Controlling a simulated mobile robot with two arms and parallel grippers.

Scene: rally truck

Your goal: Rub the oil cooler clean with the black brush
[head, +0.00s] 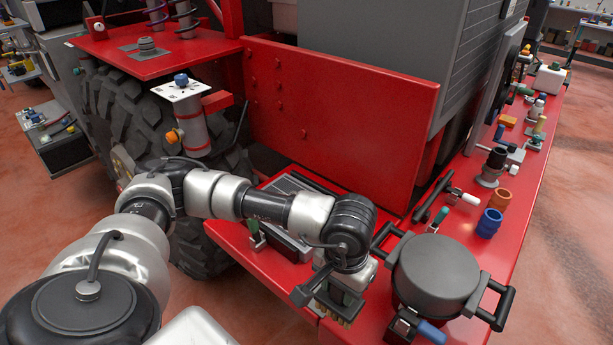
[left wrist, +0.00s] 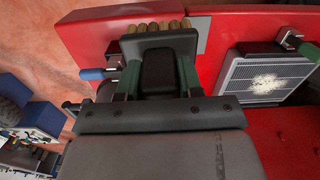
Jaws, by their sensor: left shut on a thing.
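My left gripper (head: 345,285) hangs over the front part of the red ledge, left of a round pot. It is shut on the black brush (left wrist: 158,42), whose tan bristles also show below the gripper in the head view (head: 338,313). In the left wrist view two green fingers (left wrist: 158,78) clasp the brush's black grip. The oil cooler (left wrist: 268,78) is a grey finned panel with a whitish smudge in its middle, right of the brush and apart from it. In the head view my arm hides much of the oil cooler (head: 290,183). My right gripper is out of view.
The grey-lidded pot (head: 435,270) with side handles stands close right of the gripper. A blue-handled clamp (head: 430,332) sits in front of it. An upright red panel (head: 340,115) rises behind the cooler. Cups and tools line the right ledge (head: 545,150).

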